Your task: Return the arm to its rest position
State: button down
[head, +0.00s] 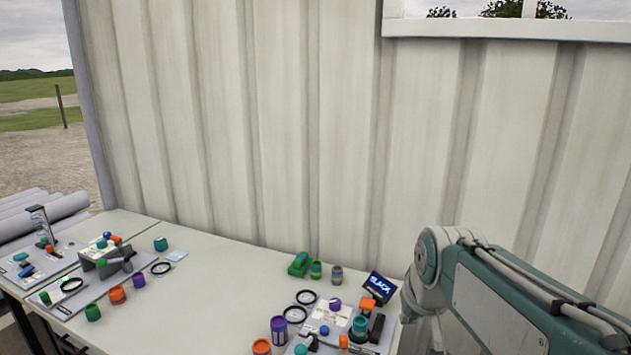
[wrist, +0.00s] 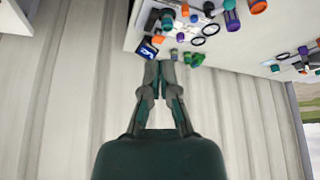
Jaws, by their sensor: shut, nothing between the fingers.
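My gripper (wrist: 159,66) shows in the wrist view, its two dark fingers drawn together at the tips with nothing between them. In that view the picture is turned over, with the table at the top and the ribbed wall behind. In the head view my teal and white arm comes in at the lower right, and the gripper itself is hidden or out of frame there. The white table (head: 215,262) runs along the wall at the lower left and middle.
A dark blue box (head: 380,287) stands near the table's right end, beside a board crowded with small coloured parts. Purple (head: 278,330) and orange (head: 261,346) cylinders stand near the front. Black rings lie about. The ribbed wall (head: 280,130) rises close behind the table.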

jog(key=s+f, duration=0.4)
jog(key=s, duration=1.2)
jog(key=shift+s+f, duration=0.15)
jog(key=shift+f, duration=0.05)
jog(key=w+r, duration=0.5)
jog(key=w, duration=0.8)
jog(key=n, duration=0.1)
send_over(366, 299)
jog(key=s, duration=0.2)
notch_tip(366, 299, down, 18)
jog(key=shift+g, duration=0.3)
jog(key=shift+w+d+f, duration=0.1)
jog(key=shift+f, duration=3.35)
